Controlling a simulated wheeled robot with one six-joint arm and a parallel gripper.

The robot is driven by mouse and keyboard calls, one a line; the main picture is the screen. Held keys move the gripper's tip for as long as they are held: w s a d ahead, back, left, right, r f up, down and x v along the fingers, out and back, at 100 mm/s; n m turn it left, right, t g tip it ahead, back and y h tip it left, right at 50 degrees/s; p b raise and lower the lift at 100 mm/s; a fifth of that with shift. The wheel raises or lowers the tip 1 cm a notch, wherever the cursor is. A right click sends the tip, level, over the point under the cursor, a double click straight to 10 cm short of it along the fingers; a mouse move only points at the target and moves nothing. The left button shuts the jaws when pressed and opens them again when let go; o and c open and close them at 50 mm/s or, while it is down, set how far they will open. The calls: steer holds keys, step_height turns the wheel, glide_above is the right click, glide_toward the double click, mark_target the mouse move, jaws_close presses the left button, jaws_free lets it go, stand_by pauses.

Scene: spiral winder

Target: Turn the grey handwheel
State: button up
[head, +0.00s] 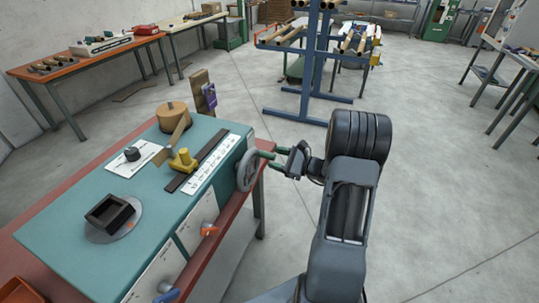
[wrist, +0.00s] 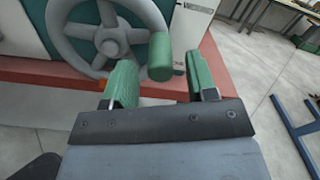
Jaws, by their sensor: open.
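The grey handwheel (head: 247,172) is mounted on the front side of the teal-topped machine (head: 60,225). In the wrist view the handwheel (wrist: 108,37) fills the upper left, its spokes and hub in sight and its top cut off. A green handle (wrist: 160,57) sticks out from the right of its rim. My gripper (wrist: 161,78) is open, with one green finger on either side of the handle in the picture. Gaps show between the handle and both fingers. In the head view my gripper (head: 268,160) is close at the right of the wheel.
An orange lever (head: 208,229) and a blue one (head: 166,294) stick out from the machine's front, below the wheel. A blue rack (head: 310,70) with cardboard tubes stands behind. Workbenches line the left wall.

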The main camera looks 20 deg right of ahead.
steer(key=shift+x, duration=1.55)
jaws_close()
